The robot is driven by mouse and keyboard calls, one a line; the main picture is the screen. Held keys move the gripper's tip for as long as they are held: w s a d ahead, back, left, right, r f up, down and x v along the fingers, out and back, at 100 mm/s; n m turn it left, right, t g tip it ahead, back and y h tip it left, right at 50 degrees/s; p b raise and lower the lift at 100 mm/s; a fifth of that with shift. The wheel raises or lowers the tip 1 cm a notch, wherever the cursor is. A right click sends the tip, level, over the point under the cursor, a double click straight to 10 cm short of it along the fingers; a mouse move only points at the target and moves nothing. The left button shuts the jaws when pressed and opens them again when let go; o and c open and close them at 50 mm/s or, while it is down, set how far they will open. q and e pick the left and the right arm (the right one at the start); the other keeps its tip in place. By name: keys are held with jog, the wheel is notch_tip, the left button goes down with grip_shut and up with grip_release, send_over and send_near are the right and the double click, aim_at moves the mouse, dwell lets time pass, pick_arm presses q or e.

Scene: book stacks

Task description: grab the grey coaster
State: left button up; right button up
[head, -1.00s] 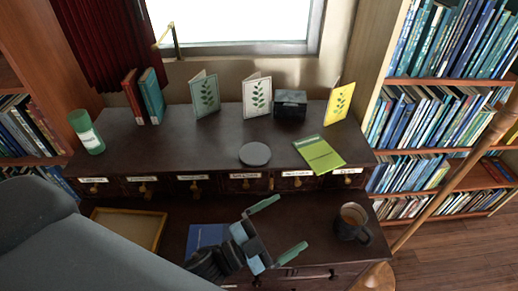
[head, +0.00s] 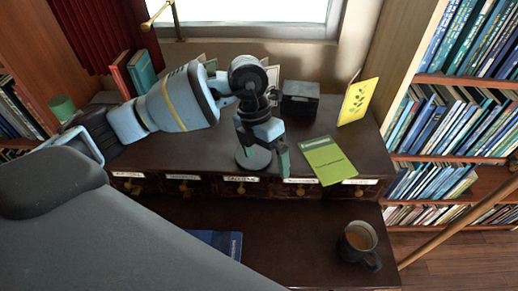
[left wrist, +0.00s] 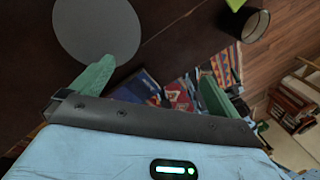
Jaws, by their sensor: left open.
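The grey coaster (head: 254,160) is a flat round disc on the dark upper shelf of the desk, near its front edge, partly hidden by my left gripper (head: 264,150). In the left wrist view the coaster (left wrist: 95,28) shows at the upper left. My left gripper (left wrist: 165,78) is open and empty there, with its left green fingertip overlapping the coaster's lower edge in the picture. The coaster is not between the fingers in that view. I cannot tell whether finger and coaster touch. My right gripper is not in view.
A green booklet (head: 327,160) lies right of the coaster. A black box (head: 300,98) and a yellow card (head: 356,102) stand behind. A mug (head: 358,242) and a blue book (head: 218,243) are on the lower desktop. My left arm hides much of the shelf's left side.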

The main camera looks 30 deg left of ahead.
pick_arm(q)
jog(key=w+a+r+y, duration=0.1)
jog(key=a, duration=0.1)
jog(key=w+a+r+y, duration=0.1)
jog(key=a, duration=0.1)
jog(key=w+a+r+n+t, duration=0.1)
jog(key=a, duration=0.1)
jog(key=shift+w+y, duration=0.25)
jog(key=shift+y, duration=0.15)
jog(key=shift+f, duration=1.35)
jog(key=shift+w+d+f, duration=0.1)
jog(key=shift+d+f, duration=0.05)
jog(key=shift+f, duration=1.15)
jog(key=shift+d+f, duration=0.15)
jog(key=shift+f, duration=1.1)
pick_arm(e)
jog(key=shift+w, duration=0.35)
pick_arm(q)
jog(key=c, duration=0.8)
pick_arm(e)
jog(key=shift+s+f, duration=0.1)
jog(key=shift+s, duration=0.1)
